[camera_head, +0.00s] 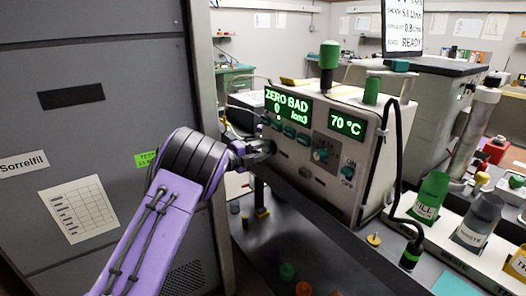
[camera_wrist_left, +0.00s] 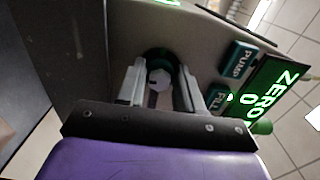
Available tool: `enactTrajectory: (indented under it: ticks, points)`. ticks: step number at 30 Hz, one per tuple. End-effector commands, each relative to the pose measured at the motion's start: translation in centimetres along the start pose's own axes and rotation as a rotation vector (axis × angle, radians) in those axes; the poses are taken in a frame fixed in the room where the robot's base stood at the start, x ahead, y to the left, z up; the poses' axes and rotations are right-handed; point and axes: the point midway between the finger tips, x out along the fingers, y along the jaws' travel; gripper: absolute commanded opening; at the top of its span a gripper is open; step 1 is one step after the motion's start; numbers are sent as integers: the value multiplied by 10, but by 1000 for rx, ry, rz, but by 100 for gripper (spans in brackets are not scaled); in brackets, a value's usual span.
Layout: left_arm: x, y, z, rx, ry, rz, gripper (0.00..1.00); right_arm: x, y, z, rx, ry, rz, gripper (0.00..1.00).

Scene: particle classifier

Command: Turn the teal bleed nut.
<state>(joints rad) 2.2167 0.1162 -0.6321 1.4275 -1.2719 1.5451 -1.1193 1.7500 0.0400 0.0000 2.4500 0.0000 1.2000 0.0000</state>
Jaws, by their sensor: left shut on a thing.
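The bleed nut shows in the left wrist view as a dark teal round (camera_wrist_left: 160,57) with a pale hub in front of it, on the side panel of the beige instrument (camera_head: 300,177). My left gripper (camera_head: 262,149) is at the instrument's left end, below the green ZERO BAD display (camera_head: 288,104). In the left wrist view its two fingers (camera_wrist_left: 160,85) stand either side of the pale hub, and the gripper is shut on the nut. In the head view the gripper hides the nut. My right gripper is in neither view.
Teal buttons PUMP (camera_wrist_left: 238,58) and FILL (camera_wrist_left: 217,98) lie close to the fingers. A tall grey cabinet (camera_head: 115,140) stands left of my arm. A dark bench edge (camera_head: 350,250) runs below the instrument. A green FILL bottle (camera_head: 431,195) stands at right.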

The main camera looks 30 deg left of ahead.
Motion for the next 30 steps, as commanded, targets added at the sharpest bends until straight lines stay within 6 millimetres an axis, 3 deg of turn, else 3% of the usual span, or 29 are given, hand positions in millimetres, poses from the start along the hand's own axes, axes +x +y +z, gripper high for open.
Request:
enactTrajectory:
  ticks: [1,3,14,24,30]
  points:
    - [-2,5,0,-3,-1,10,42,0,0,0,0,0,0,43]
    - [-2,5,0,-3,-1,10,61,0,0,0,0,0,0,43]
    - [-7,3,-1,-2,1,5,61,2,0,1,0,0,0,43]
    - [-84,4,0,-5,-3,3,61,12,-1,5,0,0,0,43]
    - [-106,3,0,-3,-2,4,61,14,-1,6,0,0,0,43]
